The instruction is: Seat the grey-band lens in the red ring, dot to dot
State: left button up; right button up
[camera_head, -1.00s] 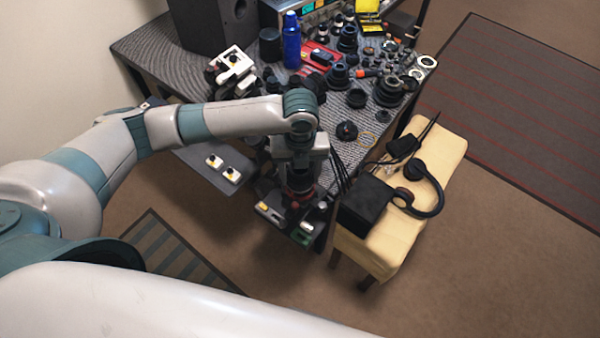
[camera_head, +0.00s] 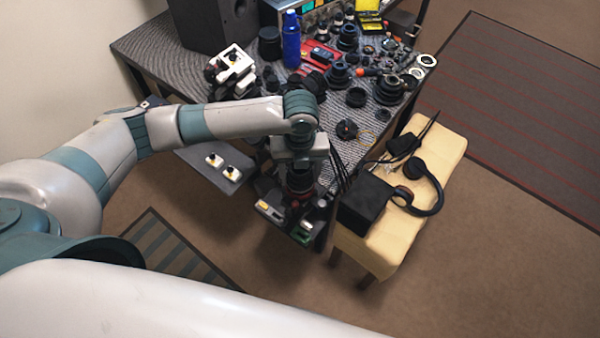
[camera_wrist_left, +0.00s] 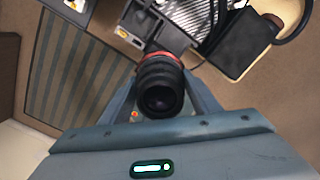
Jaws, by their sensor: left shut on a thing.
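My left gripper (camera_head: 300,172) is shut on a black ribbed lens (camera_wrist_left: 160,90) and holds it at the near edge of the bench. In the left wrist view the lens stands between the two fingers, its dark round end facing the camera. The red ring (camera_wrist_left: 158,57) shows as a red arc at the far end of the lens; it also shows in the head view (camera_head: 298,194) just below the lens. I cannot tell whether the lens is seated in it or only close against it. The grey band and both dots cannot be made out. My right gripper is not in view.
The patterned bench (camera_head: 160,45) behind is crowded with lens parts, a blue bottle (camera_head: 291,40) and a white and black device (camera_head: 232,70). A grey shelf (camera_head: 210,175) lies left of the gripper. A yellow bench (camera_head: 400,235) with headphones (camera_head: 432,190) stands at right.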

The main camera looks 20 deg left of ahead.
pick_arm(q)
jog(key=shift+f, duration=0.2)
dwell(0.4)
jog(key=shift+f, duration=0.3)
dwell(0.6)
jog(key=o, duration=1.4)
jog(key=shift+c, duration=0.2)
notch_tip(320, 180, up, 18)
jog(key=b, duration=0.4)
jog(key=shift+f, duration=0.25)
